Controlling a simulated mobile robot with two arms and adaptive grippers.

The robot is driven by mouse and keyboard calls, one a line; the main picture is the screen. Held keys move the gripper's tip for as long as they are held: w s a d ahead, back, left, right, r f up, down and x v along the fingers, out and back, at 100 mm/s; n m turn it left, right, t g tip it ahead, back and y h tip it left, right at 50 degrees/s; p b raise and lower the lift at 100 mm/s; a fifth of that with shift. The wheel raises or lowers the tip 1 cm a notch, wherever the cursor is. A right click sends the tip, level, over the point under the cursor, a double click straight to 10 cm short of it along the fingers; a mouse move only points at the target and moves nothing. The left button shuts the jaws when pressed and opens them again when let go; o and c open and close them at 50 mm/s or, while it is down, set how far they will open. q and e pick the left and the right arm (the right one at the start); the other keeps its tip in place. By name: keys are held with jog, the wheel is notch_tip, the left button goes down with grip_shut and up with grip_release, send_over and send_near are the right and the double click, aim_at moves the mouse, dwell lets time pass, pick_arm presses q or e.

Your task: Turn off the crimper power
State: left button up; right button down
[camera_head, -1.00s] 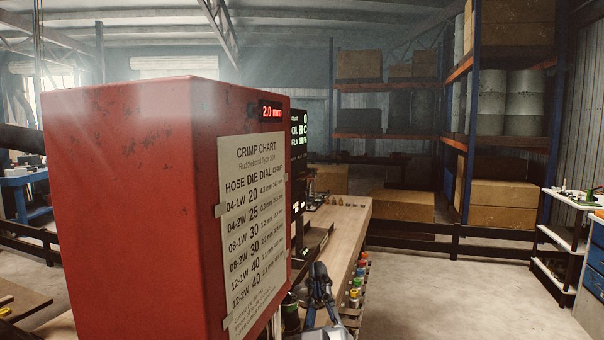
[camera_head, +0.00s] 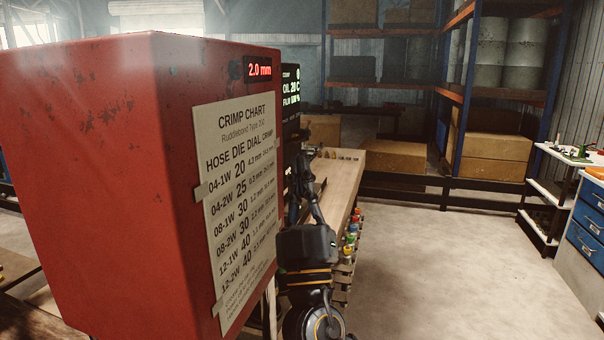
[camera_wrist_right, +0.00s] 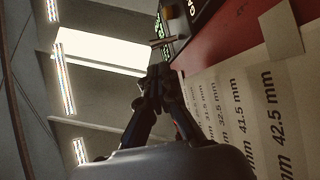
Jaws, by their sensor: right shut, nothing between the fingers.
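The crimper (camera_head: 110,170) is a large red scuffed box filling the left of the head view. A red readout (camera_head: 259,69) on it shows 2.0 mm, and a dark screen (camera_head: 291,95) behind its edge is lit. My right gripper (camera_head: 303,165) is shut and empty, raised beside the crimper's right face just below the screen. In the wrist view its fingers (camera_wrist_right: 158,82) point up toward a dark panel (camera_wrist_right: 178,25) with green lit characters and a small yellowish part (camera_wrist_right: 168,12). I cannot make out a power switch. My left gripper is out of view.
A crimp chart (camera_head: 238,200) is taped to the crimper's face, close to my right arm. A wooden bench (camera_head: 341,180) with colored fittings along its side runs behind my gripper. Open floor (camera_head: 430,270) lies to the right, before a blue drawer cabinet (camera_head: 586,225).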

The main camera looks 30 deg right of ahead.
aim_at(296, 140)
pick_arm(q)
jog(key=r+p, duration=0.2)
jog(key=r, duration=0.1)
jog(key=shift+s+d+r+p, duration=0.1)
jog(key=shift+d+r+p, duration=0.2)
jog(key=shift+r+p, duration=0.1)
pick_arm(e)
jog(key=x, duration=0.5)
jog(key=shift+w+d+r, duration=0.15)
jog(key=shift+r, duration=0.05)
pick_arm(q)
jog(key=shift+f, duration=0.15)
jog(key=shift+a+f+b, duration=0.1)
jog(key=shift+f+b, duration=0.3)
jog(key=shift+b, duration=0.15)
pick_arm(e)
jog(key=shift+f, duration=0.1)
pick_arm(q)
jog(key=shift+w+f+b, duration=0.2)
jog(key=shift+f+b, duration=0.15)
pick_arm(e)
jog(key=shift+f, duration=0.1)
